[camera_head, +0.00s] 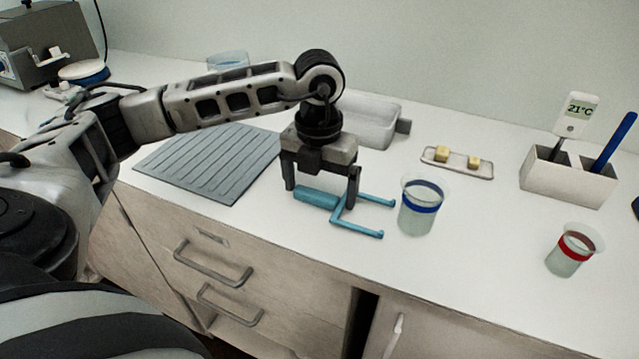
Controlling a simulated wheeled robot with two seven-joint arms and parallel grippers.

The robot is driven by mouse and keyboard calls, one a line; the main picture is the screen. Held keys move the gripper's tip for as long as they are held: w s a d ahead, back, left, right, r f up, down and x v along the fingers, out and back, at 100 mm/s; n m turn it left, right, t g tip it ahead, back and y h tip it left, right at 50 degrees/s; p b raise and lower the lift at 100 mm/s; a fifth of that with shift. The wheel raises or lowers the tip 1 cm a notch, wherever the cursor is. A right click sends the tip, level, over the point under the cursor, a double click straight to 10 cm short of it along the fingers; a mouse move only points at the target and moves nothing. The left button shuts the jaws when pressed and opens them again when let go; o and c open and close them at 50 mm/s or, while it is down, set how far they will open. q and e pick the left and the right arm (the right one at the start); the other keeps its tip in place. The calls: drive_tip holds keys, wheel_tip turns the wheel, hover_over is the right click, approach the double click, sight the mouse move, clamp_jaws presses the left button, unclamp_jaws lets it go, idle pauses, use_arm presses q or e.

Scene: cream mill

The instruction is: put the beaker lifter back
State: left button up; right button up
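The beaker lifter (345,226) is a light blue two-pronged fork with a thick handle. It appears to lie on the counter near its front edge, its prongs pointing right toward a beaker with a blue band (419,209). My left gripper (320,197) points down over the handle, with its two fingers wide apart near the handle's two ends. It looks open; contact with the handle cannot be made out. The right finger partly hides the lifter's crossbar. My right gripper is not in view.
A grey ribbed mat (215,160) lies left of the lifter. A grey tray (370,122), a small dish with yellow cubes (457,168) and a white holder (565,181) stand behind. A red-banded beaker (573,252) stands at right. Counter between the beakers is clear.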

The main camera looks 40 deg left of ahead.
use_arm(q)
drive_tip(key=shift+r, duration=0.7)
wheel_tip(320, 180, up, 11)
idle(0.4)
